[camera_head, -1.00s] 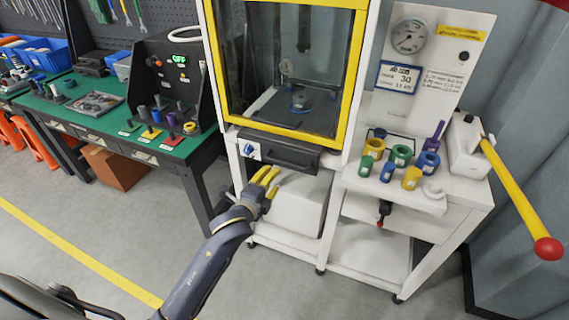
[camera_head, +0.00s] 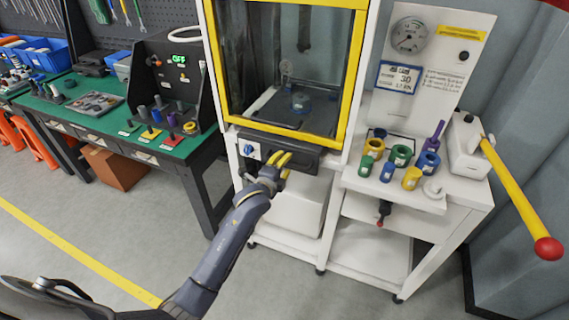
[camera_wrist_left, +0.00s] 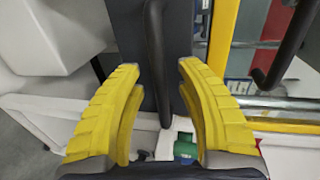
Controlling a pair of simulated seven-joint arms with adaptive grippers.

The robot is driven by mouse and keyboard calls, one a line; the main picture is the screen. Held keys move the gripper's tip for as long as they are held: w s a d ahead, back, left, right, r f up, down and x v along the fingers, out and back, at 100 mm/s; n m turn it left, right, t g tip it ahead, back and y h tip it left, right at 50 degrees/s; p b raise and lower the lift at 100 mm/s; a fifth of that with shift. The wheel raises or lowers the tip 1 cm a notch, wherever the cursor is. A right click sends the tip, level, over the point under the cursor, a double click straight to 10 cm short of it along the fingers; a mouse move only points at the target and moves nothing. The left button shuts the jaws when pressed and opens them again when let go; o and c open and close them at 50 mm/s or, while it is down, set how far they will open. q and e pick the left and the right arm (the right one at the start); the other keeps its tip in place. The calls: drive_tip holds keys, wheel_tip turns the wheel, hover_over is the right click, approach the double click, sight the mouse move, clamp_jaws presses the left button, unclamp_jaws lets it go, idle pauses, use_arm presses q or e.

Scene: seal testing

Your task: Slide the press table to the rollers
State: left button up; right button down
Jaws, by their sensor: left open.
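The press table shows as a dark plate (camera_head: 275,107) behind the yellow-framed window of the white press, with a round blue-and-grey piece (camera_head: 301,102) on it. A dark front panel (camera_head: 308,160) with a bar handle sits just below the window. My left gripper (camera_head: 288,158) is open at this panel, its yellow fingers in front of it. In the left wrist view, the black bar handle (camera_wrist_left: 156,50) runs between the two open fingers, apart from both. I cannot clearly make out the rollers. My right gripper is not in view.
A shelf with several coloured rings and cylinders (camera_head: 402,155) stands right of the press, beside a yellow lever with a red knob (camera_head: 547,248). A green-topped workbench (camera_head: 97,122) with a black control box stands left. The floor in front is clear.

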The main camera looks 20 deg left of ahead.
use_arm(q)
drive_tip(key=shift+w, duration=0.3)
drive_tip(key=shift+c, duration=0.5)
clamp_jaws()
